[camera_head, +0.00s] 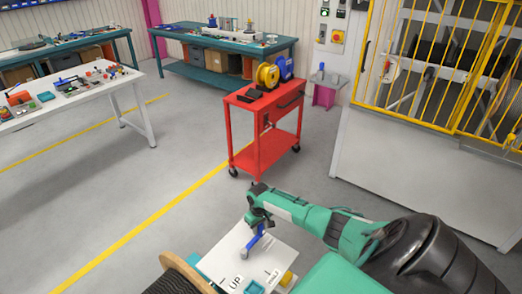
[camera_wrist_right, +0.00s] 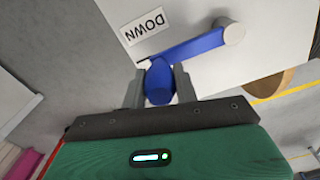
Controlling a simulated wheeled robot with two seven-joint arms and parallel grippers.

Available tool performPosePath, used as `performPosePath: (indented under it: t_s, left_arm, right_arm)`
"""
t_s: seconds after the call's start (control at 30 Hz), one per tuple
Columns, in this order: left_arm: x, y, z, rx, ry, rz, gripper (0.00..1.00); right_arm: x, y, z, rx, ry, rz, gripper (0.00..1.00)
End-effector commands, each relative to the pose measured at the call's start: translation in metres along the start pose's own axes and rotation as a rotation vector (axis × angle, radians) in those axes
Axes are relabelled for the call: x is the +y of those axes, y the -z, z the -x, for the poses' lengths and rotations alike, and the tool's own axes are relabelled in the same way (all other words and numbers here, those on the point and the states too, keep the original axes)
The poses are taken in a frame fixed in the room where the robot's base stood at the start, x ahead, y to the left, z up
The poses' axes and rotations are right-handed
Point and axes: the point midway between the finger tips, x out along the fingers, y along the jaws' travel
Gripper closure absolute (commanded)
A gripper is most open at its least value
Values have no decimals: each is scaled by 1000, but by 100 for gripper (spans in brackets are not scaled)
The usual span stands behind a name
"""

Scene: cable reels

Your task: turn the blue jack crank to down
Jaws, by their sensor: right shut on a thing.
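The blue jack crank (camera_head: 252,243) is on a white panel (camera_head: 222,250) at the bottom of the head view. In the right wrist view its blue arm (camera_wrist_right: 190,48) runs from a grey round hub (camera_wrist_right: 231,33) to a blue knob (camera_wrist_right: 160,82). My right gripper (camera_wrist_right: 160,88) is shut on that knob, one finger on each side. A DOWN label (camera_wrist_right: 145,27), upside down in the wrist view, lies beside the crank arm. An UP label (camera_head: 238,283) shows at the panel's near part in the head view. My right gripper (camera_head: 259,222) partly hides the crank's far end. My left gripper is not in view.
A wooden-flanged reel with dark cable (camera_head: 183,272) stands at the panel's left. A yellow piece (camera_head: 287,279) and a teal piece (camera_head: 254,287) are near the panel's front. A red cart (camera_head: 262,155) carrying yellow and blue reels stands beyond. Open floor lies left.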

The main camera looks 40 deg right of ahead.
Motion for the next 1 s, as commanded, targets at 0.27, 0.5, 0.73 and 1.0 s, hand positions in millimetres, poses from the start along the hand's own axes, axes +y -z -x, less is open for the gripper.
performPosePath:
  t_s: [0.27, 0.5, 0.73, 1.0]
  left_arm:
    - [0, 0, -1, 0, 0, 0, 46]
    - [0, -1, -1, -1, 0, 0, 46]
    - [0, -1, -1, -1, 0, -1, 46]
    - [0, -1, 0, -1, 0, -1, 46]
  right_arm:
    - [0, 2, 2, 3, -1, 12, 100]
    - [0, 3, 2, 4, 0, 12, 60]
    - [0, 2, 1, 2, 0, 11, 48]
    - [0, 2, 10, 2, 0, 10, 48]
